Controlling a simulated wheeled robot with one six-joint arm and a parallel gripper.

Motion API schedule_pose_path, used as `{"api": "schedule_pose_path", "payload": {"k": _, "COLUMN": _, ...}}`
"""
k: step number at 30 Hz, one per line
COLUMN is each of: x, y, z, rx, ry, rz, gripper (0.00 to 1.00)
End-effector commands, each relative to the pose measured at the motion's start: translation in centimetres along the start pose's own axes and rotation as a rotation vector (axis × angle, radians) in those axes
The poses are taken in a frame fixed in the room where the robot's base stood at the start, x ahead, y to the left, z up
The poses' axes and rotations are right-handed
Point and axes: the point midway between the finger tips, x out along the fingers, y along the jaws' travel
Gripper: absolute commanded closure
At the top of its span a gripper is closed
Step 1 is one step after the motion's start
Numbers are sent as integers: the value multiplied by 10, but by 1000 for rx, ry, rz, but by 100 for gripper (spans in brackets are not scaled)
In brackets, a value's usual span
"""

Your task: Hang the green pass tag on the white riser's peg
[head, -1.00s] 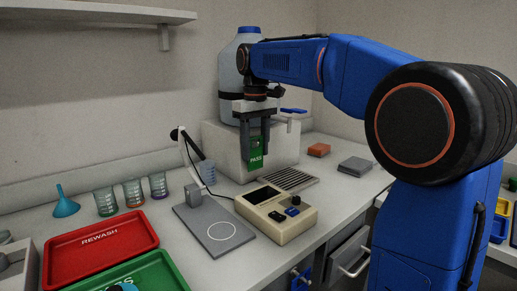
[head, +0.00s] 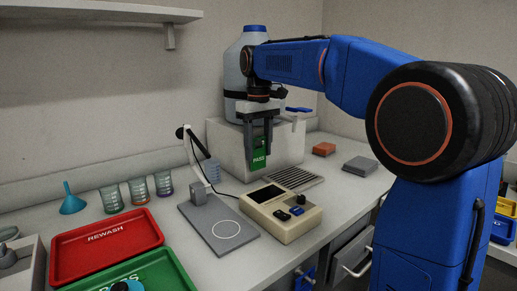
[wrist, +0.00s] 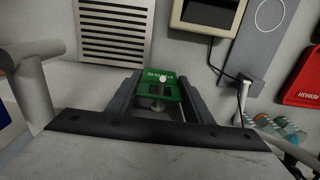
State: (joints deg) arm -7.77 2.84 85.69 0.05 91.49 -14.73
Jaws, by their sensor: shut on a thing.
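The green pass tag (head: 259,158) is upright in front of the white riser's (head: 228,150) front face, lettering outward. My gripper (head: 258,148) points down and is shut on the tag's upper part. In the wrist view the tag (wrist: 152,73) sits between the two fingers of my gripper (wrist: 160,92). A small pale round tip, perhaps the peg's (wrist: 163,78), shows at the tag. I cannot tell whether the peg passes through the tag's opening. The head view hides the peg behind the fingers and tag.
A blue-capped bottle (head: 238,80) stands on the riser, its blue-handled tap (head: 298,110) right of my gripper. A vented grille (head: 293,178) and a beige meter (head: 280,212) lie in front. A grey stand (head: 205,225), beakers (head: 138,191) and a red tray (head: 75,250) are left.

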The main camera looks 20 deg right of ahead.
Motion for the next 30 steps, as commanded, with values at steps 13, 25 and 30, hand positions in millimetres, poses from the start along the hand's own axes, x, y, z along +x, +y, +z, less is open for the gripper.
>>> {"api": "schedule_pose_path", "payload": {"k": 13, "x": -1, "y": 0, "z": 0, "rx": 0, "ry": 0, "rz": 0, "gripper": 32}}
{"api": "schedule_pose_path", "payload": {"k": 25, "x": -57, "y": 0, "z": -1, "rx": 0, "ry": 2, "rz": 0, "gripper": 32}}
{"api": "schedule_pose_path", "payload": {"k": 30, "x": -91, "y": 0, "z": -1, "rx": 0, "ry": 3, "rz": 1, "gripper": 32}}
